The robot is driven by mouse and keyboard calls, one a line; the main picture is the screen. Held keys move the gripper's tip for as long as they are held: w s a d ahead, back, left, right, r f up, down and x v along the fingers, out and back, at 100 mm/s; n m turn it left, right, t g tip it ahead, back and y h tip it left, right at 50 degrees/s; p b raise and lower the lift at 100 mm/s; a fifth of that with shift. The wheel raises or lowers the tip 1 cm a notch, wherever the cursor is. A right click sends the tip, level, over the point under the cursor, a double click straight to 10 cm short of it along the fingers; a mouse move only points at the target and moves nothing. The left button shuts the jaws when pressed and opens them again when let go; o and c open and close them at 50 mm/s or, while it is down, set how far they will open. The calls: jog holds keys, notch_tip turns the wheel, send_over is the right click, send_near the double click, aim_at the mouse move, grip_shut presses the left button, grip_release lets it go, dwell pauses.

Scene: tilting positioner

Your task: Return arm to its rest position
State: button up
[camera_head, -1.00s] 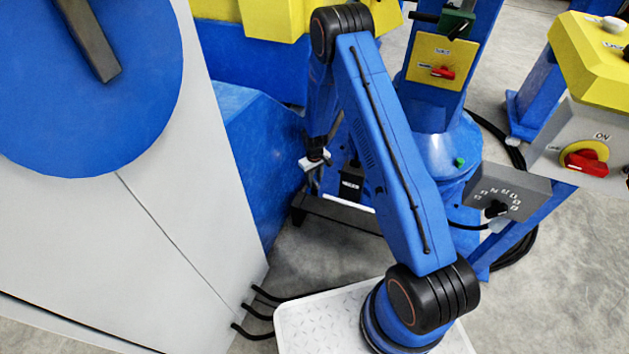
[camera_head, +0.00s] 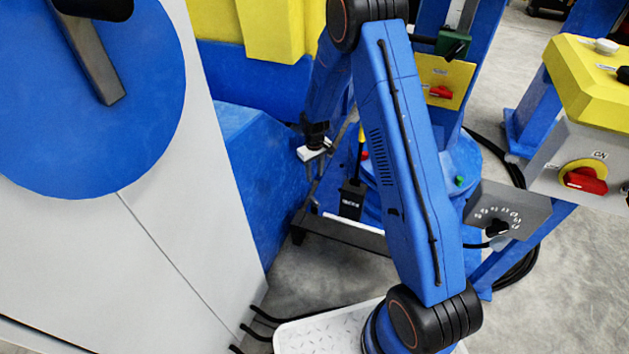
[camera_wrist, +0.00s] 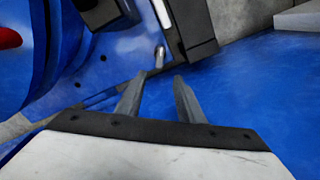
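My arm is blue with black joints, rising from a white patterned base plate and bent at a high elbow. The forearm hangs down behind the upper link. My gripper (camera_head: 316,172) is at its lower end, beside the blue sloped side of the machine, and looks small and partly dark there. In the wrist view my gripper (camera_wrist: 157,78) shows two grey fingers standing apart with nothing between them. Blue surfaces and a dark box lie beyond the fingertips. Whether the fingers touch anything cannot be told from the head view.
A grey panel with a large blue disc (camera_head: 150,120) stands at left. A blue column with a yellow switch plate (camera_head: 437,72) is behind the arm. A grey dial box (camera_head: 520,210) and a yellow-topped control box (camera_head: 590,85) stand at right. Black cables lie on the floor.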

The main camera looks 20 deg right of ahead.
jog(key=shift+r, duration=0.55)
jog(key=s+d+r+m+t, duration=0.1)
jog(key=s+r, duration=0.4)
jog(key=r, duration=0.5)
jog(key=s+d+r, duration=0.2)
jog(key=s+r, duration=0.3)
jog(key=r, duration=0.5)
jog(key=s+d+r+m+t, duration=0.1)
jog(key=s+r, duration=0.4)
jog(key=r, duration=0.5)
jog(key=s+d+r+t, duration=0.1)
jog(key=s+r, duration=0.2)
jog(key=s, duration=0.6)
jog(key=s+d+r+m+t, duration=0.1)
jog(key=s+r, duration=0.3)
jog(key=s, duration=0.6)
jog(key=s+d+r+m, duration=0.1)
jog(key=s+r, duration=0.2)
jog(key=s, duration=0.6)
jog(key=shift+s+r+t, duration=0.35)
jog(key=shift+r+t, duration=0.05)
